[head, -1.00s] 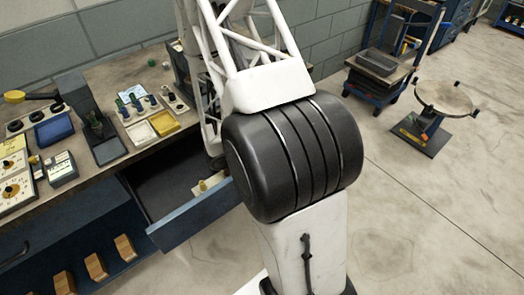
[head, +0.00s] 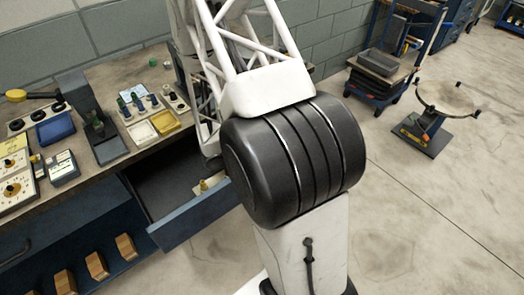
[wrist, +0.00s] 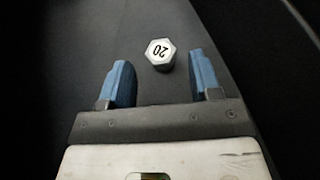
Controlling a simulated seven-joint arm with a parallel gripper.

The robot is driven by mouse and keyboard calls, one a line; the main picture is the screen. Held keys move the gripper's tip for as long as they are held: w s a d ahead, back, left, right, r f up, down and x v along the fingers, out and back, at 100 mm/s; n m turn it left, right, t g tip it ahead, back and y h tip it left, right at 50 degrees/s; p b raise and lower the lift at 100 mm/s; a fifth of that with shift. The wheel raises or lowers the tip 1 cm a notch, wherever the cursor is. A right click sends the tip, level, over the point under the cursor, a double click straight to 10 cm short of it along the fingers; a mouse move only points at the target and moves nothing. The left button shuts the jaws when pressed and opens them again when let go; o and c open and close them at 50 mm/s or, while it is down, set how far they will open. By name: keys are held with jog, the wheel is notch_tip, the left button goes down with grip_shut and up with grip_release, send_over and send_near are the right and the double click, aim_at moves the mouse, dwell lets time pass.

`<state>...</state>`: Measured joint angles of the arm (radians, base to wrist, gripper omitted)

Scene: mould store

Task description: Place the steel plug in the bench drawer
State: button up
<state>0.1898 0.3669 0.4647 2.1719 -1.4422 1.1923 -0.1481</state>
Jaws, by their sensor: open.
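The steel plug (wrist: 160,53) is a small bright hexagonal piece with "20" on its top face. In the wrist view it sits on a dark flat surface at the tips of my gripper (wrist: 157,66). The two blue fingers are open, one to each side of the plug, with a clear gap on both sides. The bench drawer (head: 190,222) is pulled open under the bench at the left, with a dark inside. My arm hides its right part and my gripper in the head view.
The bench top (head: 125,73) holds a black stand (head: 95,125), a yellow tray (head: 165,122), a blue tray (head: 55,129) and dial boxes (head: 14,180). Wooden blocks (head: 97,265) stand on the lower shelf. A small yellowish thing (head: 207,184) shows at the drawer beside my arm. The floor at right is mostly clear.

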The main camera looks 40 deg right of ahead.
jog(key=shift+v, duration=5)
jog(key=shift+s+a+r+m, duration=0.15)
jog(key=shift+r+m, duration=0.15)
jog(key=shift+r, duration=0.35)
jog(key=s+a+r+m+t+y, duration=0.2)
jog(key=s+a+r+m+y, duration=0.2)
jog(key=s+r, duration=0.3)
jog(key=s+a+r+m+t+y, duration=0.2)
jog(key=s+a+r+m+y, duration=0.2)
jog(key=r, duration=1.1)
jog(key=s+a+r+m+t+y, duration=0.2)
jog(key=s+a+r+m+y, duration=0.3)
jog(key=s+a+r, duration=0.3)
notch_tip(320, 180, up, 4)
jog(key=shift+s+a+f+m, duration=0.2)
jog(key=shift+s+m, duration=0.6)
jog(key=shift+s, duration=0.25)
